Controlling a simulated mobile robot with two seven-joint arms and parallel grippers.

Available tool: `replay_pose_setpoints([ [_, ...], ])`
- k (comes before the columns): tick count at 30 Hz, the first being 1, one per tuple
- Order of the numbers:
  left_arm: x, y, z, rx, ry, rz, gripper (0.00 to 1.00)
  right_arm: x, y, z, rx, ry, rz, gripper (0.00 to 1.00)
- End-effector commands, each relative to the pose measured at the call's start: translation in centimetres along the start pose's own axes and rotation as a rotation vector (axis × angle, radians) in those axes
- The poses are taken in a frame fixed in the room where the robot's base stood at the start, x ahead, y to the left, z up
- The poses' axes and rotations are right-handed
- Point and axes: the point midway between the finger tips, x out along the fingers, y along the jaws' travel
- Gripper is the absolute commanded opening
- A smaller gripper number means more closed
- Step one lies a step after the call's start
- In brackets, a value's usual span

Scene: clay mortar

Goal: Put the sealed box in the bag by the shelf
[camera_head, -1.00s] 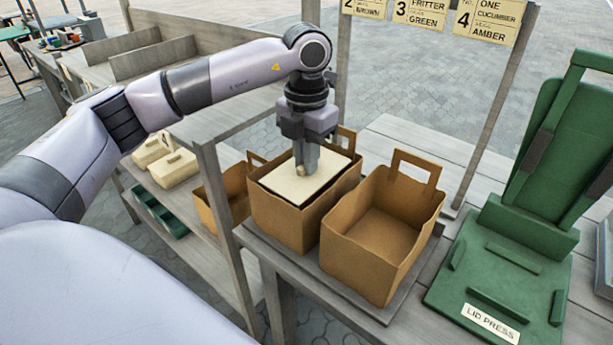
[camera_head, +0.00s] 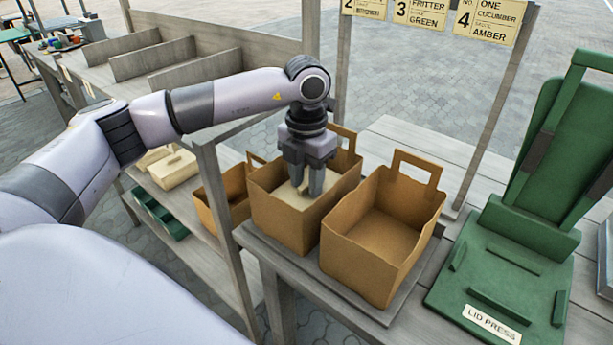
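A cream box (camera_head: 288,196) sits inside the left brown bag (camera_head: 283,226) on the bench, beside the shelf post. Its flat lid lies below the bag's rim. My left gripper (camera_head: 307,186) points down into this bag, just over the lid. Its two fingers are apart with a gap between them, and they hide part of the lid. The second brown bag (camera_head: 362,254), to the right, is empty. My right gripper is out of view.
A green lid press (camera_head: 500,270) stands at the right of the bench. Lower shelves at left hold another cream box (camera_head: 172,170), a green tray (camera_head: 160,213) and a brown bag (camera_head: 222,200). Cards (camera_head: 490,20) hang above.

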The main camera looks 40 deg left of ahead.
Motion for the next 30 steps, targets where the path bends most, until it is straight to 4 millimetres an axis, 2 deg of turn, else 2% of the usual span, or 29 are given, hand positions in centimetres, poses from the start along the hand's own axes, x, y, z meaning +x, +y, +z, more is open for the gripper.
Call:
replay_pose_setpoints([
  [4, -0.2, 0.0, 0.0, 0.000, -0.001, 0.000, 0.38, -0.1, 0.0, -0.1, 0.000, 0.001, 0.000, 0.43],
  [8, -1.2, -0.1, 0.1, 0.001, -0.004, -0.001, 0.38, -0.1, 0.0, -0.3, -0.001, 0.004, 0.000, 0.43],
  [21, -10.1, -0.1, 0.1, 0.001, -0.004, -0.001, 0.38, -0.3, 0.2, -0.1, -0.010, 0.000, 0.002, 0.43],
  [25, -11.6, 0.0, 0.1, 0.000, -0.002, -0.001, 0.38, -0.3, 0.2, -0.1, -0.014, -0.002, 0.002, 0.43],
  [30, -12.4, -0.1, 0.0, 0.002, -0.001, -0.001, 0.38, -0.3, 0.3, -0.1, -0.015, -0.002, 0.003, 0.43],
])
